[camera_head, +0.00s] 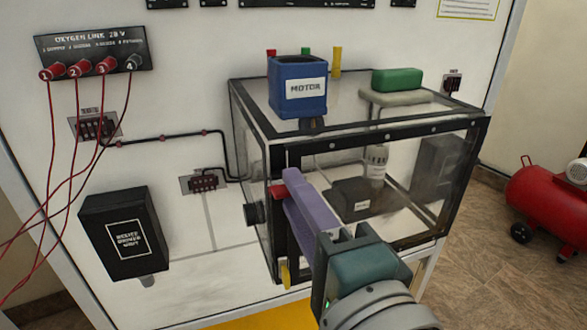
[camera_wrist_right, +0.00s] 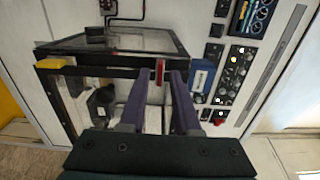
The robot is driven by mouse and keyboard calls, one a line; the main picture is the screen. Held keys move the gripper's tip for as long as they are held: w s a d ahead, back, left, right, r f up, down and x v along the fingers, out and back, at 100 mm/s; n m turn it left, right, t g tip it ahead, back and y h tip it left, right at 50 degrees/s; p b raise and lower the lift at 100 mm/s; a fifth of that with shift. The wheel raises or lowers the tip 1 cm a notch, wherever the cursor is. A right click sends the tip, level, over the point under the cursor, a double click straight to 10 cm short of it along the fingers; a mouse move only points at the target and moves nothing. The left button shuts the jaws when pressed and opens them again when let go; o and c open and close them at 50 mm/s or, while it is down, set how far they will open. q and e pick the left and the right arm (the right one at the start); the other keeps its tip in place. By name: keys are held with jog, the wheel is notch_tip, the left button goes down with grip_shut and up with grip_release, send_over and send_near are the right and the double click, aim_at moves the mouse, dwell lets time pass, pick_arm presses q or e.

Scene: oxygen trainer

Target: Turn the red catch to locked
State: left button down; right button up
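The red catch (camera_head: 279,191) is on the black frame at the near left edge of the clear box (camera_head: 400,145). In the right wrist view the catch (camera_wrist_right: 160,72) is a narrow red bar, upright in the picture. My right gripper (camera_head: 294,180) has long purple fingers that reach to the catch. In the wrist view the fingers are apart, with the catch showing in the gap between their tips. I cannot tell whether either finger touches it. In the head view the fingers hide part of the catch. My left gripper is not in view.
A blue motor block (camera_head: 298,88) and a green block (camera_head: 398,79) are on top of the box. A black relief unit (camera_head: 124,235) hangs at left. Red cables (camera_head: 75,150) hang at far left. A yellow part (camera_head: 286,275) sits low on the frame.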

jog(key=shift+o, duration=0.4)
jog(key=shift+s, duration=0.1)
jog(key=b+v, duration=0.2)
jog(key=v, duration=0.7)
jog(key=shift+s+d, duration=0.15)
jog(key=shift+s, duration=0.2)
